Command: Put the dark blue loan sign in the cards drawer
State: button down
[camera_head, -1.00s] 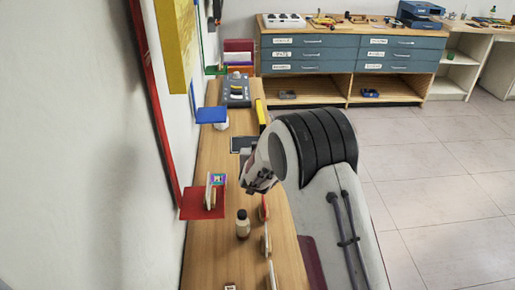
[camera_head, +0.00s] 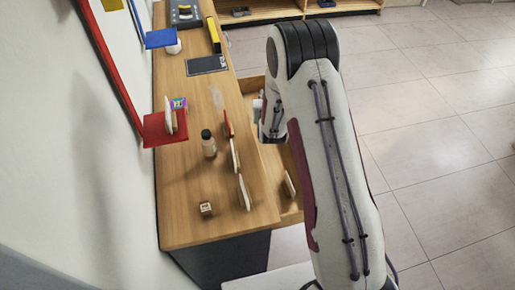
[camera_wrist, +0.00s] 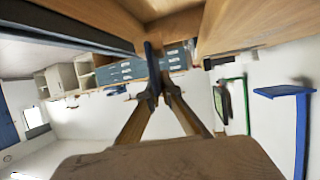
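My gripper (camera_head: 268,122) hangs over the right edge of the wooden counter (camera_head: 185,222), above an open wooden drawer (camera_head: 291,208). In the wrist view, the fingers (camera_wrist: 158,92) come close together on a thin dark blue piece seen edge-on, which looks like the dark blue loan sign (camera_wrist: 152,62). The sign cannot be made out in the head view. An upright pale piece (camera_head: 290,184) stands in the near part of the drawer. My arm hides much of the drawer, and no drawer label is readable.
Thin upright signs, one red (camera_head: 228,123) and two pale (camera_head: 244,192), stand near the counter's right edge. A bottle (camera_head: 209,146) and a small wooden block (camera_head: 206,209) are beside them. A red shelf (camera_head: 160,131) and a blue shelf (camera_head: 160,38) jut from the left wall.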

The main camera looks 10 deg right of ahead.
jog(key=s+d+f+y, duration=0.1)
jog(key=s+d+f, duration=0.2)
jog(key=s+f, duration=0.25)
jog(key=s+a, duration=0.1)
jog(key=s+a+r+n+y, duration=0.1)
jog(key=a, duration=0.1)
jog(key=s+a+r+n, duration=0.1)
jog(key=shift+a+y, duration=0.25)
jog(key=shift+y, duration=0.15)
jog(key=shift+f, duration=0.1)
jog(key=shift+f, duration=2.8)
jog(key=shift+f, duration=0.15)
jog(key=shift+f, duration=1.95)
jog(key=shift+f, duration=0.1)
